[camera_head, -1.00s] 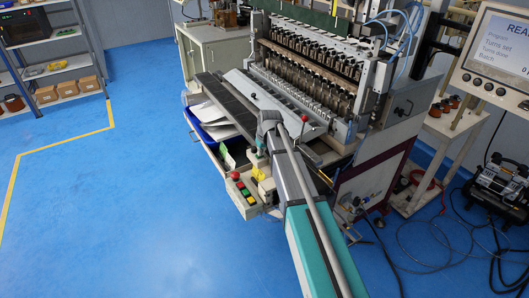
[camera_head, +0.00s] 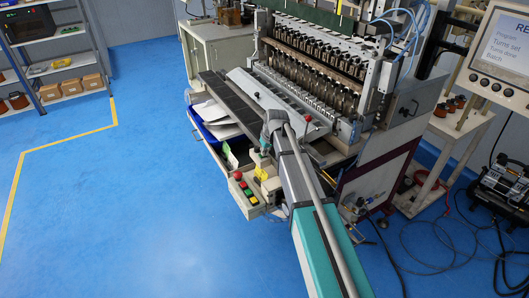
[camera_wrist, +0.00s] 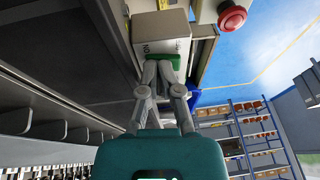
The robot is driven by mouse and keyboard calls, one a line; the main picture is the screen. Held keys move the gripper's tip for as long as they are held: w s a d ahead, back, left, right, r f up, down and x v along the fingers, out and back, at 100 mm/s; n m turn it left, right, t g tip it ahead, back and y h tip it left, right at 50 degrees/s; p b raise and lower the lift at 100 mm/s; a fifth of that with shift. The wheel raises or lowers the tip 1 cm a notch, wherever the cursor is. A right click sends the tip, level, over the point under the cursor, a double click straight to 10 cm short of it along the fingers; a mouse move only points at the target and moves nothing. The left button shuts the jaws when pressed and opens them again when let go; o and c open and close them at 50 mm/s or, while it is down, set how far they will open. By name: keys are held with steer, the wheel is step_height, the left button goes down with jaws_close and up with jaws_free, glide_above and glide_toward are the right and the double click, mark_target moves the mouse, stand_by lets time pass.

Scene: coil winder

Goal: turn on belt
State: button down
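My gripper (camera_wrist: 160,68) reaches down along the front of the coil winder (camera_head: 310,75). In the wrist view its fingers converge, appear shut and hold nothing visible. Their tips lie at or very near a green part (camera_wrist: 165,60) on a small pale box with "ON" lettering (camera_wrist: 168,32); contact cannot be told. In the head view my arm partly hides this box. A long dark strip (camera_head: 232,103), possibly the belt, runs along the machine's front; whether it moves cannot be told.
Beside the pale box is a control panel (camera_head: 247,202) with a red mushroom button (camera_head: 238,176) and coloured buttons. A blue tray (camera_head: 207,125) with papers is below the strip. A screen (camera_head: 503,55) stands right, a shelf (camera_head: 62,68) far left. The left floor is clear.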

steer(key=shift+s+a, duration=0.4)
steer(key=shift+a, duration=0.15)
steer(key=shift+w+r, duration=0.1)
steer(key=shift+r, duration=0.05)
steer(key=shift+w+r+p, duration=0.1)
steer(key=shift+r+p, duration=0.05)
steer(key=shift+p, duration=0.25)
steer(key=r+p, duration=0.2)
steer(key=d+r+p, duration=0.1)
steer(key=shift+w+r+p, duration=0.15)
steer(key=shift+r+p, duration=0.25)
steer(key=s+d+r+p, duration=0.1)
steer(key=d+r+p, duration=0.3)
steer(key=r+p, duration=0.4)
steer(key=shift+s+d+r+p, duration=0.15)
steer(key=shift+r+p, duration=0.2)
steer(key=s+d+f+m+g+h+b, duration=0.1)
steer(key=s+d+f+m+b, duration=0.1)
steer(key=s, duration=1.1)
steer(key=s+d+f+m+g+h+b, duration=0.1)
steer(key=s+d+f+m+b, duration=0.1)
steer(key=s, duration=1.1)
steer(key=shift+s+d+f+g+b, duration=0.15)
steer(key=shift+s+f+g+b, duration=0.3)
steer(key=shift+f, duration=0.45)
steer(key=shift+w, duration=0.1)
